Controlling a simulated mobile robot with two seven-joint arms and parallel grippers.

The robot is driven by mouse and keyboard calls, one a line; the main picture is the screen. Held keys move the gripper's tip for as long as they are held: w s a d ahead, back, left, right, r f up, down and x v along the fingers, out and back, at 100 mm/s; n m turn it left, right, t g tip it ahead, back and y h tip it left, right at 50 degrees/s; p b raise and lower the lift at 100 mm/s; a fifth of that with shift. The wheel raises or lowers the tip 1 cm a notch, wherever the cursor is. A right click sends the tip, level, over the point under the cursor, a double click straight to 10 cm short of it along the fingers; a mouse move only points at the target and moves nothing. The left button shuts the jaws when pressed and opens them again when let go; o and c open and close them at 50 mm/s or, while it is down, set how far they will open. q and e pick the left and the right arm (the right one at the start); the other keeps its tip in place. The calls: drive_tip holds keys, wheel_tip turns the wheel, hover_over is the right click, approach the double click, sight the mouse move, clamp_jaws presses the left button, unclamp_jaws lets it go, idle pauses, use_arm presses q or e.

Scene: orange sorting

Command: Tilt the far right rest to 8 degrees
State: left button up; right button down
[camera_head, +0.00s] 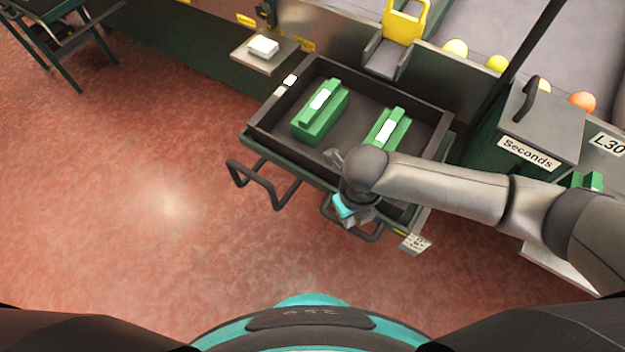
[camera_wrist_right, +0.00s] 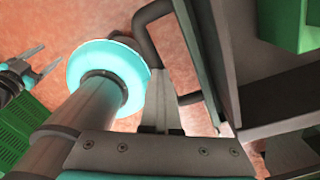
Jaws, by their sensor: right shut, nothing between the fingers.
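The rest (camera_head: 248,142) is a dark green frame that bears a dark tray (camera_head: 305,160) with two green blocks. Bent bar handles hang at its front, the left one (camera_head: 270,195) and the right one (camera_head: 372,238). My right gripper (camera_head: 355,218) is shut and empty beside the right handle. The right wrist view shows its fingers (camera_wrist_right: 162,112) next to a dark bar handle (camera_wrist_right: 145,28); contact cannot be told. A gripper with spread fingers (camera_wrist_right: 36,66), apparently my left, shows at that view's left edge. A small tag (camera_head: 415,243) sits at the rest's front right corner; its marks are unreadable.
A dark green bin marked Seconds (camera_head: 527,152) stands to the right. A yellow-handled chute (camera_head: 400,30) and several fruits lie behind the tray. Another green-legged stand (camera_head: 60,40) is at far left. The red floor in front is clear.

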use_arm(q)
drive_tip(key=shift+s+a+f+b, duration=0.2)
drive_tip(key=shift+f+b, duration=0.2)
drive_tip(key=shift+f, duration=0.15)
use_arm(e)
drive_tip(key=shift+d+f, duration=0.1)
drive_tip(key=shift+f, duration=0.9)
use_arm(q)
drive_tip(key=shift+r, duration=0.15)
use_arm(e)
drive_tip(key=shift+r, duration=0.15)
drive_tip(key=r+p, duration=0.2)
drive_tip(key=shift+w+a+r+p, duration=0.1)
drive_tip(key=shift+a+r+p, duration=0.1)
drive_tip(key=shift+p, duration=0.2)
drive_tip(key=shift+r+p, duration=0.5)
drive_tip(key=shift+p, duration=0.05)
drive_tip(key=shift+r+p, duration=0.55)
drive_tip(key=shift+p, duration=0.05)
wheel_tip(320, 180, up, 3)
drive_tip(key=p, duration=0.3)
drive_tip(key=shift+f, duration=0.1)
use_arm(q)
wheel_tip(320, 180, up, 8)
drive_tip(key=s+d+g+p, duration=0.1)
drive_tip(key=s+d+p, duration=0.1)
drive_tip(key=shift+d+g, duration=0.15)
drive_tip(key=shift+g, duration=0.15)
use_arm(e)
wheel_tip(320, 180, up, 2)
